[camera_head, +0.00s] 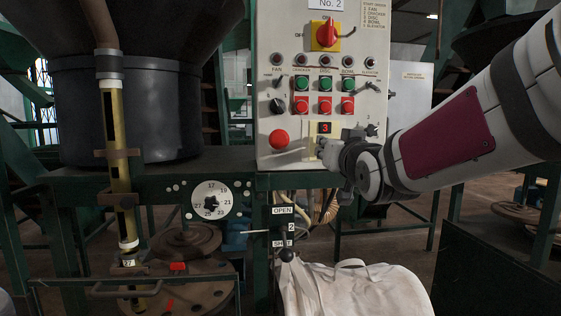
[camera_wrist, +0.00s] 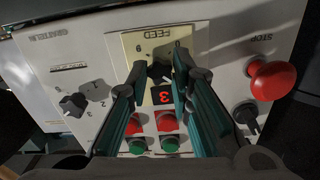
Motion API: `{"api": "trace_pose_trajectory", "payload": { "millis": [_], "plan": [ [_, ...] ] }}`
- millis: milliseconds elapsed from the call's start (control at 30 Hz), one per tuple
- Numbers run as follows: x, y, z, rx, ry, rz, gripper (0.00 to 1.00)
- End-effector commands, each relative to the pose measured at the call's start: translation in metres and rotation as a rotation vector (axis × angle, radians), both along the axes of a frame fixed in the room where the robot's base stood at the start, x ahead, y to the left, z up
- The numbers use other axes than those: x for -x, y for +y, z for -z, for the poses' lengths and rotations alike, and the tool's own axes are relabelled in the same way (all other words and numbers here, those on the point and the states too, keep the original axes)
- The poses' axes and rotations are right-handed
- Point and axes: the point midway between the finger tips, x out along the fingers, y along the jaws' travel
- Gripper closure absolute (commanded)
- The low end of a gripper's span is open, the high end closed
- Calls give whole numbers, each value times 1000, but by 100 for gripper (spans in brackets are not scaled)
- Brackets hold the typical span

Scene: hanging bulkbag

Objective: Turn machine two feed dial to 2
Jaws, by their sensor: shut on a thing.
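The control panel labelled No. 2 (camera_head: 292,55) stands upright ahead of me. Its feed dial (camera_wrist: 158,72) is a black knob on a cream plate marked FEED, seen upside down in the wrist view. A red digit display (camera_head: 325,128) beside the knob reads 3, and it also shows in the wrist view (camera_wrist: 163,95). My gripper (camera_wrist: 160,77) has its fingers on both sides of the knob and is shut on it. In the head view my gripper (camera_head: 332,152) reaches the panel's lower right from the right and covers the knob.
Red and green buttons (camera_head: 325,94) sit above the display. A red stop button (camera_wrist: 272,79) and another black dial (camera_wrist: 72,103) flank the feed plate. A round numbered dial (camera_head: 211,201), a lever (camera_head: 286,255) and a white bag (camera_head: 355,290) are lower down.

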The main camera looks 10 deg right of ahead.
Motion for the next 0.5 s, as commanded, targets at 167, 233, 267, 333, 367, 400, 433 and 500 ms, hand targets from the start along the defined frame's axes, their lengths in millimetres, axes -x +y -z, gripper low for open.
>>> {"api": "trace_pose_trajectory", "payload": {
  "millis": [167, 233, 267, 333, 367, 400, 433, 500],
  "plan": [
    [-1, 0, 5, 161, 2, 0, 100],
    [-1, 0, 5, 217, 3, 1, 100],
    [-1, 0, 5, 240, 3, 1, 100],
    [-1, -1, 5, 291, 4, 1, 100],
    [-1, 0, 5, 311, 4, 1, 100],
    [-1, -1, 5, 336, 4, 1, 100],
    [-1, -1, 5, 353, 4, 1, 100],
    [-1, -1, 5, 389, 5, 1, 100]
  ]
}}
